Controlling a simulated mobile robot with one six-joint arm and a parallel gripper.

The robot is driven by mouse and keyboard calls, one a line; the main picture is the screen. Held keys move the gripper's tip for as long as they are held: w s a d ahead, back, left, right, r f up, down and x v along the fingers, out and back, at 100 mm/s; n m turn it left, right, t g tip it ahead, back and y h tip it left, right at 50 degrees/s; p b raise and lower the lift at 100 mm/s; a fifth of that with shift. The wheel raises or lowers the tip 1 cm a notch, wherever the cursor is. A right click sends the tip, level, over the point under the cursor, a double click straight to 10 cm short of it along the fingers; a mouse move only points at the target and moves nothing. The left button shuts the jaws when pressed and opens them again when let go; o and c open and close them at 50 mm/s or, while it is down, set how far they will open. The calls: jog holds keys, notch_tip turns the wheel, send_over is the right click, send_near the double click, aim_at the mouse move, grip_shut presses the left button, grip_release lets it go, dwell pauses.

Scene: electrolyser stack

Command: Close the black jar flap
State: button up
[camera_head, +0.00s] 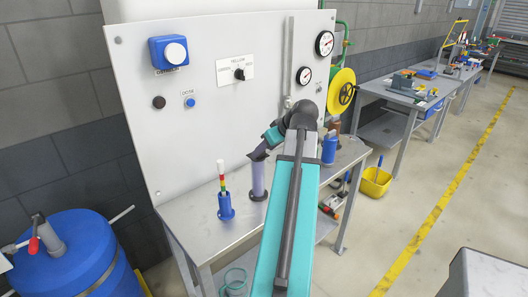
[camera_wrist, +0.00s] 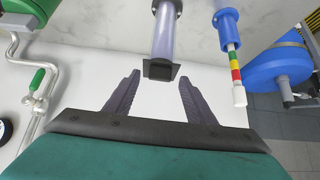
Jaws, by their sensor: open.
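The jar is a clear purple-grey tube (camera_head: 258,181) standing upright on the metal bench, and it also shows in the wrist view (camera_wrist: 163,34). Its black flap (camera_wrist: 159,70) shows at the tube's end as a dark square piece. I cannot tell how far the flap stands open. My gripper (camera_wrist: 159,78) is open, with one dark finger on each side of the flap's end and nothing gripped. In the head view my gripper (camera_head: 261,150) is at the top of the jar and hides the flap there. Contact with the flap cannot be made out.
A blue holder (camera_head: 226,207) with a striped red, yellow and green stick stands left of the jar. A blue bottle (camera_head: 329,149) stands to the right. The white panel (camera_head: 215,125) with knobs and gauges rises behind. A blue drum (camera_head: 75,255) is at lower left.

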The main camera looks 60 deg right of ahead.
jog(key=b+v, duration=0.2)
jog(key=v, duration=1)
jog(key=shift+s+f, duration=0.1)
jog(key=shift+f, duration=0.05)
dwell(0.5)
